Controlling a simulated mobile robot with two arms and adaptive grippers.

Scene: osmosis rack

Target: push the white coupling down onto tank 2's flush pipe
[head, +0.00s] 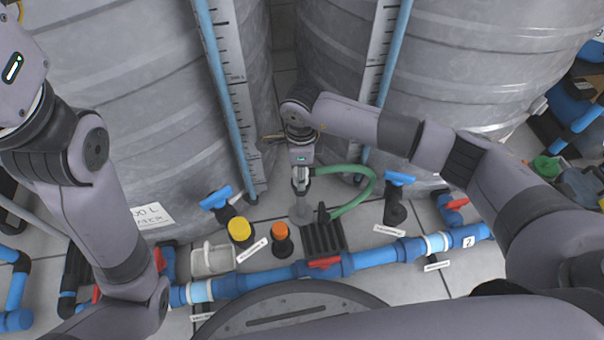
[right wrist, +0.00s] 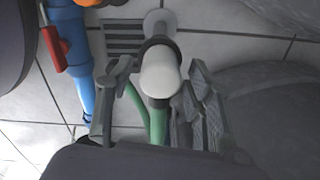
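The white coupling (right wrist: 160,78) stands between the fingers of my right gripper (right wrist: 160,95) in the right wrist view, with a dark collar (right wrist: 158,46) at its far end. Both fingers look spread, with a gap on each side of it. In the head view my right gripper (head: 301,182) points down over a pale round pipe foot (head: 301,213) on the floor. The coupling is mostly hidden there by the gripper. I cannot tell how far down the coupling sits on the pipe. A green hose (head: 352,205) loops out beside it. My left gripper is out of view.
A dark slotted block (head: 323,238), an orange-capped fitting (head: 280,231) and a yellow-capped one (head: 239,229) stand close by. A blue pipe (head: 372,256) with red valve handles runs in front. Large grey tanks (head: 330,50) rise behind. A blue-handled valve (head: 398,180) stands to the right.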

